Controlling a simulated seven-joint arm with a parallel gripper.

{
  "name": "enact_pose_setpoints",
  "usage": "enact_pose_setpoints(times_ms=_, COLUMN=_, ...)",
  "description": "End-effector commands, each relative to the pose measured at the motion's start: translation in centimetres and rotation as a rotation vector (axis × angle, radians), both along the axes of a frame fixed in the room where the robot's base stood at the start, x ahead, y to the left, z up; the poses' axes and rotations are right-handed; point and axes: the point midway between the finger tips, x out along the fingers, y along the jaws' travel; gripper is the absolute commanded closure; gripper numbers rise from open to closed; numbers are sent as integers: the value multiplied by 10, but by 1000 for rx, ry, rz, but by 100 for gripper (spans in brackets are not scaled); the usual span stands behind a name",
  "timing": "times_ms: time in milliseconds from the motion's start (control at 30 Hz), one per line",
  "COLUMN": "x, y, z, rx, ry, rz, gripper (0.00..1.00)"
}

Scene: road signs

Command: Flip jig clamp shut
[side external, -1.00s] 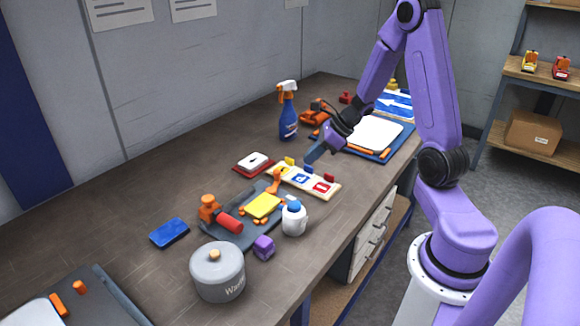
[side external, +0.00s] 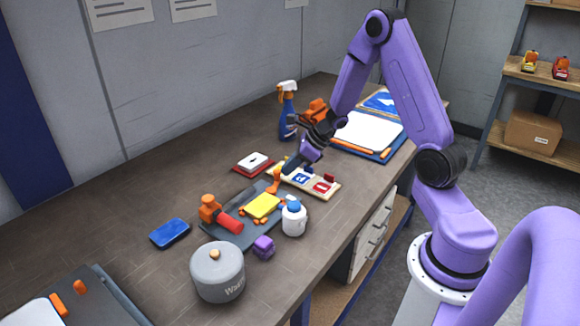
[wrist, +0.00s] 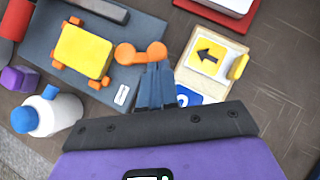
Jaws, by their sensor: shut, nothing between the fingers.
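The jig is a dark grey plate (side external: 240,233) that also shows in the wrist view (wrist: 38,47). A yellow blank (side external: 263,206) lies on it between small orange stops, and shows in the wrist view too (wrist: 83,50). An orange lever piece with rounded ends (wrist: 140,53) is at the plate's edge; it also shows in the side view (side external: 273,182). An orange clamp body with a red handle (side external: 228,222) is at the other end. My gripper (wrist: 155,80) is shut and empty, its tips close to the orange lever; contact is unclear.
A cream tray of sign tiles (side external: 325,191) is beside and partly under my gripper. A white bottle with a blue cap (side external: 294,220), purple block (side external: 263,246), grey pot (side external: 217,272) and blue pad (side external: 170,233) stand around the jig. A red-and-white block (side external: 254,163) is behind.

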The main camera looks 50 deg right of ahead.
Motion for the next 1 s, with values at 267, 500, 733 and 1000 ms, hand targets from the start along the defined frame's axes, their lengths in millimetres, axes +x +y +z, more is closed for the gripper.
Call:
enact_pose_setpoints(times_ms=267, x=3, y=-1, z=0, rx=-1, ry=-2, rz=31, gripper=100)
enact_pose_setpoints(times_ms=500, x=4, y=-1, z=0, rx=1, ry=-1, rz=61, gripper=100)
enact_pose_setpoints(times_ms=733, x=6, y=-1, z=0, rx=0, ry=0, rz=92, gripper=100)
enact_pose_setpoints(times_ms=1000, x=11, y=-1, z=0, rx=-1, ry=0, rz=157, gripper=100)
